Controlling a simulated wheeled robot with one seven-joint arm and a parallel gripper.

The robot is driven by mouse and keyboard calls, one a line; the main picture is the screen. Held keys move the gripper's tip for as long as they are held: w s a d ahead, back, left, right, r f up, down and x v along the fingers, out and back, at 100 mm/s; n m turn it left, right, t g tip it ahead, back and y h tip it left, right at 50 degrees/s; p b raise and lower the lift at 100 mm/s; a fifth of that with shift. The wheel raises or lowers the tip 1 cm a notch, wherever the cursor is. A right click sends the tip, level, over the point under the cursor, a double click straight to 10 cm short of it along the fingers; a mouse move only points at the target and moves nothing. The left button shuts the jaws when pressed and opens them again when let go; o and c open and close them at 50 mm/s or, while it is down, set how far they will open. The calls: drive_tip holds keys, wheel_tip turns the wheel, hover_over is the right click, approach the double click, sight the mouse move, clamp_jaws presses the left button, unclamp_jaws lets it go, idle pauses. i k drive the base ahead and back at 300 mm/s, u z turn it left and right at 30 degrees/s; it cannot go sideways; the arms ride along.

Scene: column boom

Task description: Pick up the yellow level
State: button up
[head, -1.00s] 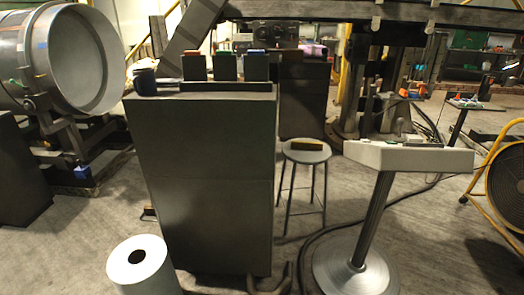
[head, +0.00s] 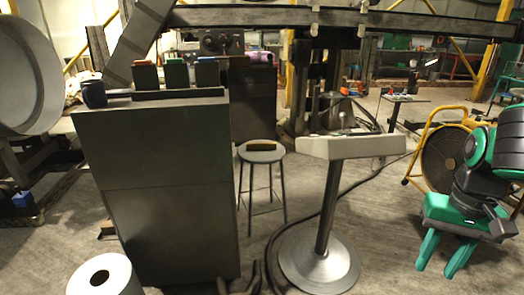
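The yellow level (head: 262,147) is a small, dark yellow bar. It lies flat on the round grey seat of a stool (head: 260,157) near the middle of the head view. My gripper (head: 437,269) is green and hangs at the right side of the view, pointing down. Its two fingers are apart with nothing between them. It is well to the right of the stool and appears nearer to the camera, apart from the level. The level's top and front side show, and nothing covers it.
A tall dark cabinet (head: 165,180) stands just left of the stool. A grey console on a pedestal (head: 325,200) stands between the stool and my gripper. A white cylinder (head: 103,278) is at the lower left. A yellow-framed fan (head: 443,155) stands behind my gripper.

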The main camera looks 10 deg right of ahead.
sight(251, 146)
drive_tip(key=u, duration=0.05)
drive_tip(key=i, duration=1.05)
drive_tip(key=z, duration=2.7)
drive_tip(key=i, duration=1.8)
drive_tip(key=u, duration=0.05)
